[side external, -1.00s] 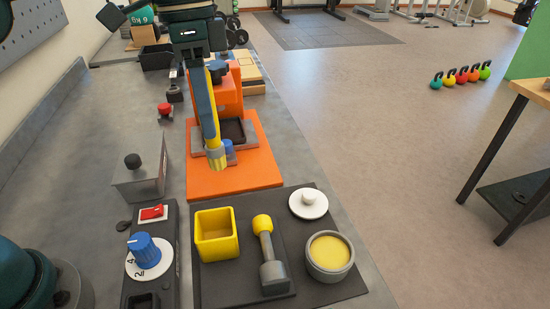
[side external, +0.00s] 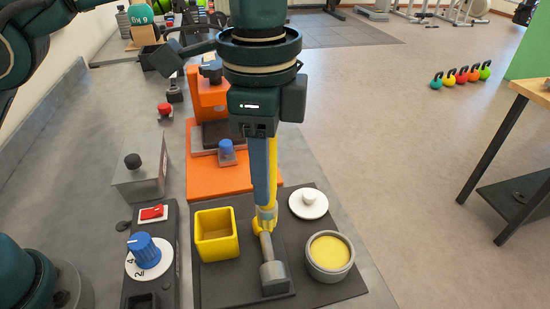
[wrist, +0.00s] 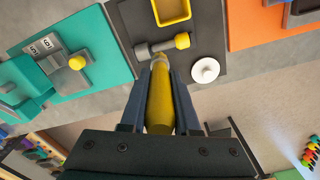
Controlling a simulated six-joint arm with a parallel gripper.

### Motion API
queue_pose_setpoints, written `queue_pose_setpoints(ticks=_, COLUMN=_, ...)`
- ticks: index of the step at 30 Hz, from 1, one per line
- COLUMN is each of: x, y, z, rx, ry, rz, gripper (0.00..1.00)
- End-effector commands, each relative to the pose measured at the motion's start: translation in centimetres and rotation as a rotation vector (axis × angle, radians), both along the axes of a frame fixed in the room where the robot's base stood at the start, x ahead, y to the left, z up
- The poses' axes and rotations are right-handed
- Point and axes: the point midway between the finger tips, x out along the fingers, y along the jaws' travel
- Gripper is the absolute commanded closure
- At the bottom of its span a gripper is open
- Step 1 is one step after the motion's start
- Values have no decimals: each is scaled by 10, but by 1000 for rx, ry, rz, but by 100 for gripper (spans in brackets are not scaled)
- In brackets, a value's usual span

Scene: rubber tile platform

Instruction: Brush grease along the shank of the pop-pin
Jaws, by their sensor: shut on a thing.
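The pop-pin (side external: 267,246) has a grey shank, a yellow knob and a grey block end. It lies on the dark tray (side external: 228,285), and also shows in the wrist view (wrist: 158,47). My gripper (side external: 264,198) is shut on the yellow-handled brush (wrist: 161,98), which points down with a grey ferrule. The brush tip is at the knob end of the shank in the side view and overlaps the shank in the wrist view. I cannot tell whether it touches. The grey tub of yellow grease (side external: 329,252) stands right of the pin.
A yellow square bin (side external: 216,236) stands left of the pin, and a white knobbed disc (side external: 308,203) lies behind the tub. A blue dial (side external: 145,250) is further left. An orange stand (side external: 215,180) is behind the tray.

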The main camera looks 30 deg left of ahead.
Motion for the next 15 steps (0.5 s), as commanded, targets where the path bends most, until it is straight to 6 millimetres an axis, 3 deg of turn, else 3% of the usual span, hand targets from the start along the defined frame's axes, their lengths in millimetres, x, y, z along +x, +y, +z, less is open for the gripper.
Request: queue_pose_setpoints(ticks=15, x=0, y=0, z=-45, rx=1, ry=3, rz=0, gripper=100)
